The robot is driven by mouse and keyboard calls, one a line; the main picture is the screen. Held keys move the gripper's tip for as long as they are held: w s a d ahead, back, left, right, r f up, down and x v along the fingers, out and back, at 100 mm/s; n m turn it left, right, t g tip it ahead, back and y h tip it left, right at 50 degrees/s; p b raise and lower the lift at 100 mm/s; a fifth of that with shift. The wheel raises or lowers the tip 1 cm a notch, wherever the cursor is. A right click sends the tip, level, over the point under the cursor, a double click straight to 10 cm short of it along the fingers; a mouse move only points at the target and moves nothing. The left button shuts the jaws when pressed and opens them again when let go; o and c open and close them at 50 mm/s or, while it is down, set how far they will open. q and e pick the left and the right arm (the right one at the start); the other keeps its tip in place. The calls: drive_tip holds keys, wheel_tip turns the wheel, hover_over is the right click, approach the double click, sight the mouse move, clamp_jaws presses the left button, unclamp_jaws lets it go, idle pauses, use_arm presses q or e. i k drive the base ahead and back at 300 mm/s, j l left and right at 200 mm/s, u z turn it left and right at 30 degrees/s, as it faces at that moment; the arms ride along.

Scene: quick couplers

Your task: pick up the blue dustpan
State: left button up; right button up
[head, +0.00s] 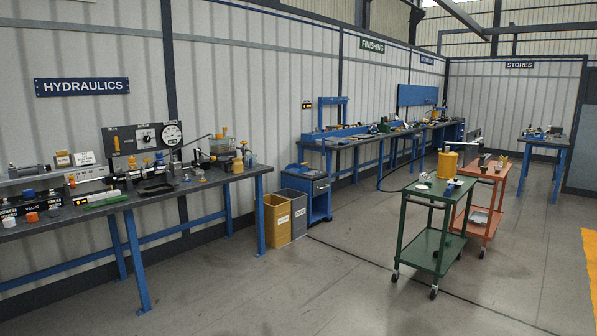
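I cannot make out a blue dustpan in the head view. Many small items on the far benches are too small to tell apart, so it may be among them or hidden. Neither of my grippers is in view.
A hydraulics bench (200,187) stands along the left wall, crowded with equipment. Bins (277,226) and a blue cabinet (319,196) stand past its end. A green trolley (418,256) and an orange trolley (476,229) stand right of centre. The front floor (300,295) is clear.

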sight(294, 167)
drive_tip(key=i+z, duration=0.35)
drive_tip(key=i, duration=1.8)
drive_tip(key=i+l, duration=0.1)
drive_tip(key=i, duration=4.05)
